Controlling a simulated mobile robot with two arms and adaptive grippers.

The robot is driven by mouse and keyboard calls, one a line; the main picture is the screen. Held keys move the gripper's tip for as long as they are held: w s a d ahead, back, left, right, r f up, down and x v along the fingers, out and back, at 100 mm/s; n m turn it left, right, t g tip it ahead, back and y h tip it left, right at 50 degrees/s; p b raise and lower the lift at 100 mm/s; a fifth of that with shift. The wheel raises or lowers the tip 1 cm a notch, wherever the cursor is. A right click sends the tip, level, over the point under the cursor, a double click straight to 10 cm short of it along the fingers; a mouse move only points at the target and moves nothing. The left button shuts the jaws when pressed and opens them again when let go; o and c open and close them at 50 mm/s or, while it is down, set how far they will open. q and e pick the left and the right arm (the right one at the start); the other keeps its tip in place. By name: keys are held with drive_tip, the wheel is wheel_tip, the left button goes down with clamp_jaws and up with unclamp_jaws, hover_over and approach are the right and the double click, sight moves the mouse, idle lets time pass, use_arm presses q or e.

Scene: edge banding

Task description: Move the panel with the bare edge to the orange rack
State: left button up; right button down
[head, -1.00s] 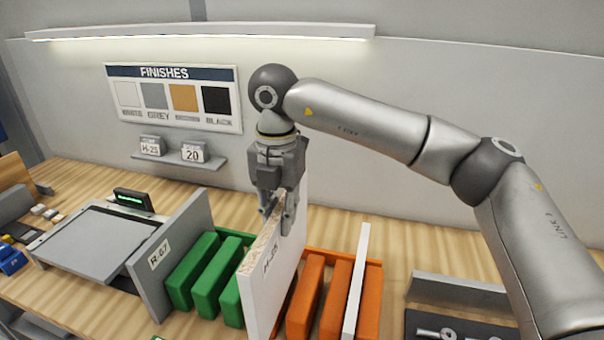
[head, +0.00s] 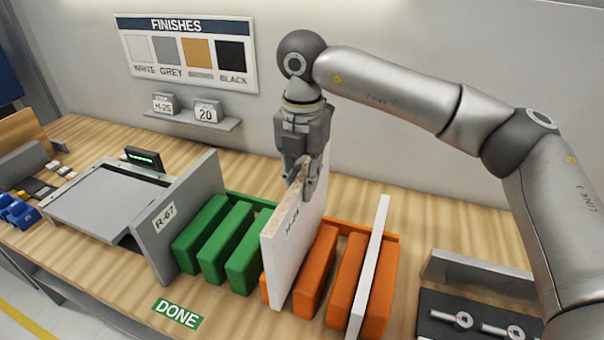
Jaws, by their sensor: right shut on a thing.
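My right gripper (head: 302,182) is shut on the top edge of a white panel (head: 288,258). The panel has a rough, tan bare edge along its top and a small label that is hard to read. It is upright at the left end of the orange rack (head: 390,237), with a bit of orange showing on its left and an orange block (head: 316,272) on its right. I cannot tell whether its bottom touches the rack. Another white panel (head: 369,268) stands farther right in the orange rack. My left gripper is not in view.
A green DONE label (head: 177,312) lies in front. A grey tool tray (head: 470,310) is at right. A finishes board (head: 186,53) hangs behind.

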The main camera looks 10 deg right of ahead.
wheel_tip(320, 180, down, 10)
drive_tip(key=b, duration=0.6)
drive_tip(key=shift+f+b, duration=0.1)
drive_tip(key=shift+b, duration=0.25)
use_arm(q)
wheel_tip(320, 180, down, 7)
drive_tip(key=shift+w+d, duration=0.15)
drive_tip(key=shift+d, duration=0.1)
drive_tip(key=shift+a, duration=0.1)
use_arm(e)
drive_tip(key=c, duration=1.3)
unclamp_jaws()
drive_tip(key=shift+s, duration=0.1)
drive_tip(key=shift+f, duration=0.1)
use_arm(q)
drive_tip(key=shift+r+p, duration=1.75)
drive_tip(key=shift+p, duration=0.05)
use_arm(e)
drive_tip(key=shift+r, duration=3.6)
